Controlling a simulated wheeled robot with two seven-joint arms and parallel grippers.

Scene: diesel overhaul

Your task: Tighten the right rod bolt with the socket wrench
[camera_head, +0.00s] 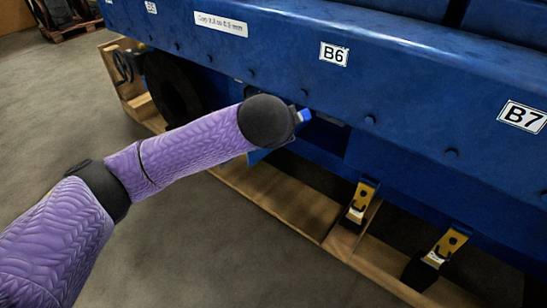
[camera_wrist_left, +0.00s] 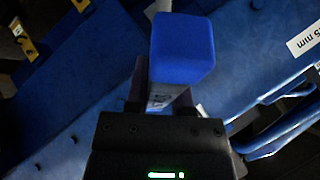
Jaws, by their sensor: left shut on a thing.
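My left gripper (camera_head: 297,119) is at the side of the blue engine block, in front of a dark opening below the B6 label. In the left wrist view the gripper (camera_wrist_left: 160,98) is shut on a tool with a thick blue block-shaped end, which I take to be the socket wrench (camera_wrist_left: 182,48). Its small blue end also shows past my wrist in the head view (camera_head: 305,115). No rod bolt can be made out in either view. My right gripper is not in view.
The blue engine block (camera_head: 420,100) fills the upper right, with labels B6 (camera_head: 334,54) and B7 (camera_head: 522,117). Yellow brackets (camera_head: 449,243) stand below on a wooden base (camera_head: 290,205). The grey floor (camera_head: 200,260) at lower left is clear.

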